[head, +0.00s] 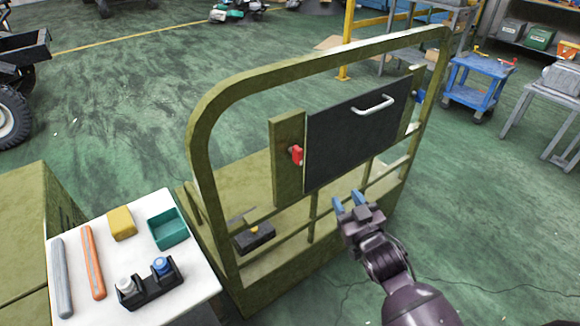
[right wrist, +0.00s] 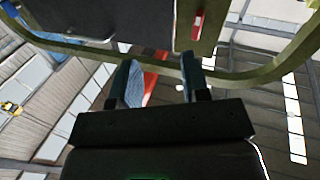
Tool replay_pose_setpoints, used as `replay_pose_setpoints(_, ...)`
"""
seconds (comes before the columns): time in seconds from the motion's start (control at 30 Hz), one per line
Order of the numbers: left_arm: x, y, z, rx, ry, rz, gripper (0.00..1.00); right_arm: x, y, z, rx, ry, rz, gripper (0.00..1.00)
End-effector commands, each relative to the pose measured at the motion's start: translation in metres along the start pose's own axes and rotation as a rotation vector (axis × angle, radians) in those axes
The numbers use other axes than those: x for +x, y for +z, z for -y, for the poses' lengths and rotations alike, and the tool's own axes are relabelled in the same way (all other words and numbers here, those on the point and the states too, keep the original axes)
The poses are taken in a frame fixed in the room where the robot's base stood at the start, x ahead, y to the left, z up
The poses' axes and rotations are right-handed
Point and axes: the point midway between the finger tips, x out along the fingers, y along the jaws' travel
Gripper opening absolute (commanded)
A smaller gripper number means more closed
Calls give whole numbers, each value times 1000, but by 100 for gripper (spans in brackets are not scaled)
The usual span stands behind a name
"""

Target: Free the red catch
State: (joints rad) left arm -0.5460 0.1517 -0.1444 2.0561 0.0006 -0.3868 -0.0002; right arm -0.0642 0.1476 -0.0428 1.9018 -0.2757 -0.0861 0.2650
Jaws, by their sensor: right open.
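The red catch (head: 296,154) sits on an olive post (head: 287,185) at the left edge of a dark panel (head: 350,135) with a white handle (head: 374,104). In the right wrist view the red catch (right wrist: 198,22) shows at the top, beyond the fingers. My right gripper (head: 348,200) is open and empty, with blue fingertips, below and right of the catch and apart from it. It also shows in the right wrist view (right wrist: 160,80). A blue catch (head: 418,96) is at the panel's right side. My left gripper is out of view.
The olive frame's curved rail (head: 208,105) and lower bars surround the panel. A white table (head: 195,285) at the left holds a teal tray (head: 168,240), a yellow block (head: 121,222), an orange bar (head: 93,262) and a black holder. Open floor lies to the right.

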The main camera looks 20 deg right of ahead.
Motion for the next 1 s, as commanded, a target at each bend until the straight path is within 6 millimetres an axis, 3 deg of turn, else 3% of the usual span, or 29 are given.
replay_pose_setpoints(0.03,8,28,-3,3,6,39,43,13,20,5,7,-13,-31,43)
replay_pose_setpoints(0.23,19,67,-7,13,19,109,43,54,24,22,81,-119,-245,43)
replay_pose_setpoints(0.47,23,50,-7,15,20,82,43,60,6,35,188,-256,-364,43)
replay_pose_setpoints(0.67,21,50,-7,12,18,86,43,64,0,39,212,-284,-380,43)
replay_pose_setpoints(1.0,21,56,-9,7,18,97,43,109,-19,51,211,-283,-379,43)
